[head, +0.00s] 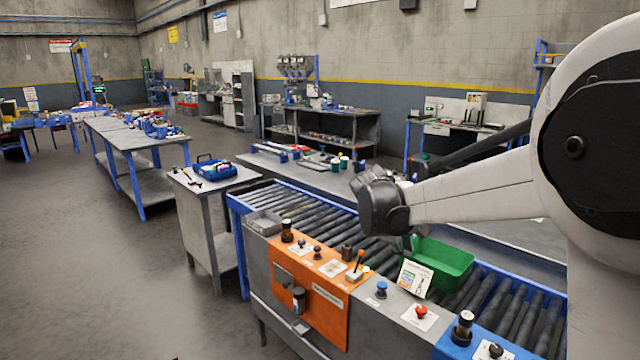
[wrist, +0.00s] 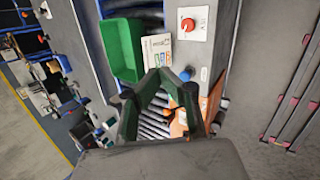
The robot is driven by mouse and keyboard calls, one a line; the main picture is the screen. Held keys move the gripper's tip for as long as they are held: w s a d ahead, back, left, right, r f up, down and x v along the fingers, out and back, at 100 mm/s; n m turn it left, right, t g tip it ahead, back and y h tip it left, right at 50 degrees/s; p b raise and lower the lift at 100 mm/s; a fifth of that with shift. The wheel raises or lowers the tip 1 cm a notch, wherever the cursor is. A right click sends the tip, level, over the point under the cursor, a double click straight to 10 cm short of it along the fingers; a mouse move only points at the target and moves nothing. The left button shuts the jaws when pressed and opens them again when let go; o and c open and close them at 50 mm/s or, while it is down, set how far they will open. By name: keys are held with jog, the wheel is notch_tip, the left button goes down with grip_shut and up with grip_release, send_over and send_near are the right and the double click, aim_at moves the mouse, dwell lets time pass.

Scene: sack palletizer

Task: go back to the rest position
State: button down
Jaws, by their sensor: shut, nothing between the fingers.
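My gripper (wrist: 171,80) shows in the wrist view, above the roller conveyor and the panels beside it. It is shut, with nothing between the fingers. In the head view my arm reaches in from the right, and its wrist end is over the conveyor (head: 320,210). The fingers are mostly hidden there behind the wrist. A green bin (head: 443,262) sits on the rollers just right of and below the wrist end; it also shows in the wrist view (wrist: 123,48), ahead and left of the fingers, apart from them.
An orange control panel (head: 300,300) with knobs and a lever runs along the conveyor's near side. A printed card (head: 413,278) and a red button (head: 421,311) stand by the bin. A grey table (head: 325,177) lies behind. Open floor (head: 90,270) is at left.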

jog(key=s+r+m+y, duration=0.2)
jog(key=s+r, duration=0.2)
jog(key=s, duration=0.5)
jog(key=s+a+f+m+t+y, duration=0.1)
jog(key=s+m+y, duration=0.1)
jog(key=s, duration=1.1)
jog(key=s+a+f+m+t+y, duration=0.1)
jog(key=s+m, duration=0.4)
jog(key=s, duration=0.8)
jog(key=shift+s+f+m+t+y, duration=0.3)
jog(key=shift+f+t+y, duration=0.15)
jog(key=shift+t, duration=0.15)
